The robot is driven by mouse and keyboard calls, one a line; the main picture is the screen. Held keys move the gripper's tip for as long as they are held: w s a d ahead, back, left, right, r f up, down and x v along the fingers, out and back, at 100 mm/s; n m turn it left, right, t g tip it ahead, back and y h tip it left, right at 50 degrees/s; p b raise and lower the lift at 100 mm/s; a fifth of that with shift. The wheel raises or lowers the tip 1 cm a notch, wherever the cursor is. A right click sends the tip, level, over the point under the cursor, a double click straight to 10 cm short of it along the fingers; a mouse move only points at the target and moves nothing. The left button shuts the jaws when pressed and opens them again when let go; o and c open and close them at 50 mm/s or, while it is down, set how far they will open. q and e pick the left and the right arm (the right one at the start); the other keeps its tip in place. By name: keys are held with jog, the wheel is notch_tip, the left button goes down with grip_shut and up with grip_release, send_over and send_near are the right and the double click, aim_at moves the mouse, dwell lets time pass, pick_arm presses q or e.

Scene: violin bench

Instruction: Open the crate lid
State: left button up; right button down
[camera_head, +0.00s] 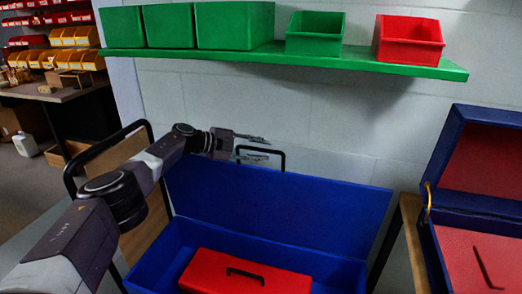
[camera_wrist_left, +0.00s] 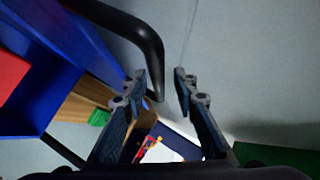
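The blue crate (camera_head: 345,275) stands below the shelf with its blue lid (camera_head: 280,205) raised, leaning back towards the wall. A black handle (camera_head: 270,150) is at the lid's top edge; it also shows in the left wrist view (camera_wrist_left: 150,38). My left gripper (camera_head: 267,147) is at this handle, above the lid's upper left part. In the left wrist view its two fingers (camera_wrist_left: 160,75) are apart, with the handle's end close to the left finger; I cannot tell whether they touch. My right gripper is not in view.
A red box (camera_head: 215,275) with a black handle lies inside the crate. A green shelf (camera_head: 330,62) with green and red bins runs above. An open blue case (camera_head: 435,215) with red lining sits at the right. A bench (camera_head: 60,92) with bins is at the far left.

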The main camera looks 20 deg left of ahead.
pick_arm(q)
jog(key=shift+s+a, duration=0.1)
jog(key=v, duration=1.1)
jog(key=shift+s+a+r, duration=0.2)
jog(key=shift+a, duration=0.05)
